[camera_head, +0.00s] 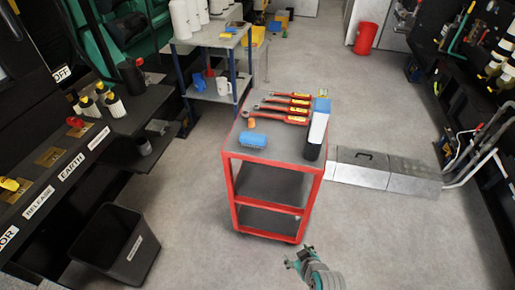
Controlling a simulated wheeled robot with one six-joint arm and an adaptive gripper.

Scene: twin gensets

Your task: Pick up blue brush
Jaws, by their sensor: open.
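A blue brush (254,139) lies on the front left of the dark top of a red cart (232,187). It looks like a rounded blue block, and its underside is hidden. My gripper (298,257) is at the bottom of the view, low in front of the cart and to the right of the brush. It is open and empty, well apart from the brush.
Several red-handled wrenches (285,106), a small orange item (251,122) and a white-and-black bottle (317,130) share the cart top. A black bin (115,245) stands left. A grey floor box (385,170) lies right. Floor around the cart is mostly clear.

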